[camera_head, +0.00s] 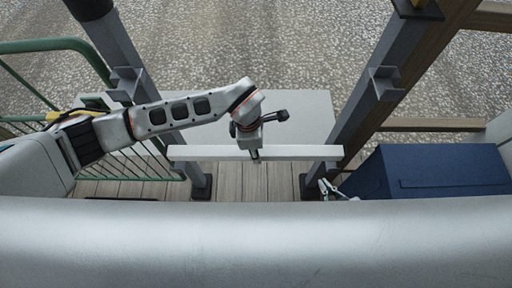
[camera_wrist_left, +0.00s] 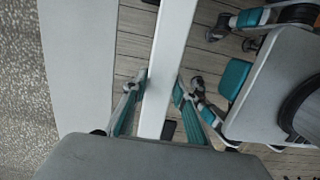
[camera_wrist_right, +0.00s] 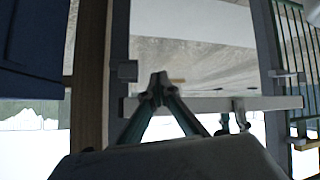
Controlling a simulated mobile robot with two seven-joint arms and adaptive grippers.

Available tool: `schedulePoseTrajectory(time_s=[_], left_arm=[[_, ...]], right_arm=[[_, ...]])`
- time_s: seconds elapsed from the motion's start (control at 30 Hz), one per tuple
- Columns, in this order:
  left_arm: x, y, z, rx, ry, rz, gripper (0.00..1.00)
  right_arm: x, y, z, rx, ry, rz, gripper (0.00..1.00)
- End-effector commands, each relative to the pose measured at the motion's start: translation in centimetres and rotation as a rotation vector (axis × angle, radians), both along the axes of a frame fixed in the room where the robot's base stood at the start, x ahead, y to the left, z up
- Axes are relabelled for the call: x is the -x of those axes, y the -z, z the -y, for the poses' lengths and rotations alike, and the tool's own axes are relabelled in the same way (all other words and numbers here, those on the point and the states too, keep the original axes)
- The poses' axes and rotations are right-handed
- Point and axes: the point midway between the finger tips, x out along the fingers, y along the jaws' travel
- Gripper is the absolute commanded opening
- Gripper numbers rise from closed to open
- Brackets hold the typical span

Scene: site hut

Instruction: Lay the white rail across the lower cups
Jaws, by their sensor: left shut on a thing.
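The white rail (camera_head: 205,153) lies level across the picture in the head view, in front of both grey posts. My left gripper (camera_head: 256,153) is shut on the rail near its middle; its fingers (camera_wrist_left: 155,88) flank the rail (camera_wrist_left: 171,35) in the left wrist view. A bracket cup shows on the left post (camera_head: 128,82) and one on the right post (camera_head: 385,82). The right wrist view shows brackets (camera_wrist_right: 128,70) (camera_wrist_right: 279,73) beside the rail (camera_wrist_right: 265,103); I cannot tell their level or any contact. My right gripper (camera_head: 326,186) is shut and empty, its tips (camera_wrist_right: 159,80) together.
A blue box (camera_head: 430,170) stands at the right. A green railing (camera_head: 45,45) is at the left. A pale grey panel (camera_head: 300,115) lies behind the rail, with plank flooring (camera_head: 255,180) below and gravel beyond. My body covers the front.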

Motion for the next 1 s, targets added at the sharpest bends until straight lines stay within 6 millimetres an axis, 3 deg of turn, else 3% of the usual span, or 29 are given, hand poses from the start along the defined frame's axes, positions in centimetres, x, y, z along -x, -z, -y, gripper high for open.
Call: schedulePoseTrajectory(time_s=[0.23,0.7,1.0], left_arm=[[0.2,2.2,0.1,0.003,0.001,-0.006,0.0],[0.1,5.4,0.1,0.001,0.0,-0.003,0.0],[0.0,6.2,0.1,0.002,0.001,0.0,0.0]], right_arm=[[0.2,1.4,0.3,0.014,-0.003,-0.009,0.0],[-0.1,1.6,0.4,0.021,-0.005,-0.003,0.0],[-0.1,1.6,0.4,0.022,-0.005,-0.003,0.0]])
